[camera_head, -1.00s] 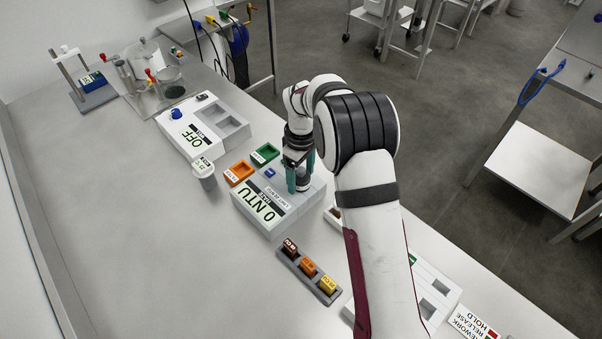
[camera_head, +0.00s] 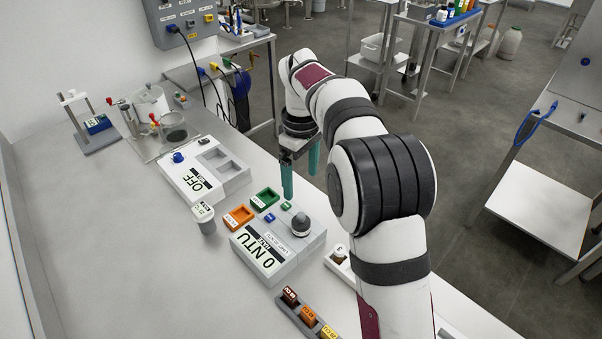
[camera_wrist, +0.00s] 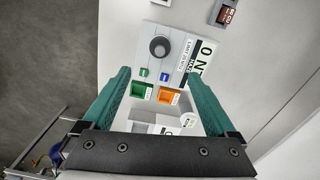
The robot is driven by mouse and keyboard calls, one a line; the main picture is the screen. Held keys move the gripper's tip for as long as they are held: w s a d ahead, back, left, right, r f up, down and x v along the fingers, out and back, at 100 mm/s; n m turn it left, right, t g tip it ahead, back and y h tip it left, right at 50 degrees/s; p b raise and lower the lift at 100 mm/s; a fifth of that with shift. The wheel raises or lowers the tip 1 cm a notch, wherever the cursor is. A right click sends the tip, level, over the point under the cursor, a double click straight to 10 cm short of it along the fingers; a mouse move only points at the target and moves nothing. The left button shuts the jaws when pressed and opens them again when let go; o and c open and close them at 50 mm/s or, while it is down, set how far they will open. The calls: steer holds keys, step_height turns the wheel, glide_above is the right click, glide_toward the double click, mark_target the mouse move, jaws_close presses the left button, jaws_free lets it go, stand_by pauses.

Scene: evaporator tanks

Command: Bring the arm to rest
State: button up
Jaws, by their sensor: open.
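My gripper (camera_head: 300,172) has two green fingers. It is open and empty, raised above the bench near its far edge, behind the grey turbidity meter (camera_head: 262,262) that reads "0 NTU". My arm reaches up from the lower right of the head view. In the wrist view my gripper (camera_wrist: 160,92) shows its fingers spread wide, with the green tray (camera_wrist: 141,90) and orange tray (camera_wrist: 168,96) below and between them. The meter's dark round knob or lid (camera_wrist: 159,47) lies beyond the fingertips, apart from them.
A white box reading "OFF" (camera_head: 190,185) and a small labelled cup (camera_head: 204,217) stand left of the meter. A rack with coloured blocks (camera_head: 307,317) is at the front. The bench's left side is clear.

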steer(key=shift+r, duration=0.35)
steer(key=s+d+r+m, duration=0.3)
steer(key=s+m, duration=0.1)
steer(key=s, duration=0.3)
steer(key=s+d+r+m, duration=0.2)
steer(key=s+m, duration=0.1)
steer(key=s, duration=0.5)
steer(key=s+d+f+m+y, duration=0.1)
steer(key=s+m, duration=0.3)
steer(key=s, duration=0.5)
steer(key=s+d+f+m, duration=0.1)
steer(key=s+f+m, duration=0.3)
steer(key=s, duration=0.6)
steer(key=shift+f+m+y, duration=0.3)
steer(key=shift+m+y, duration=0.1)
steer(key=shift+m, duration=0.3)
steer(key=shift+d, duration=0.1)
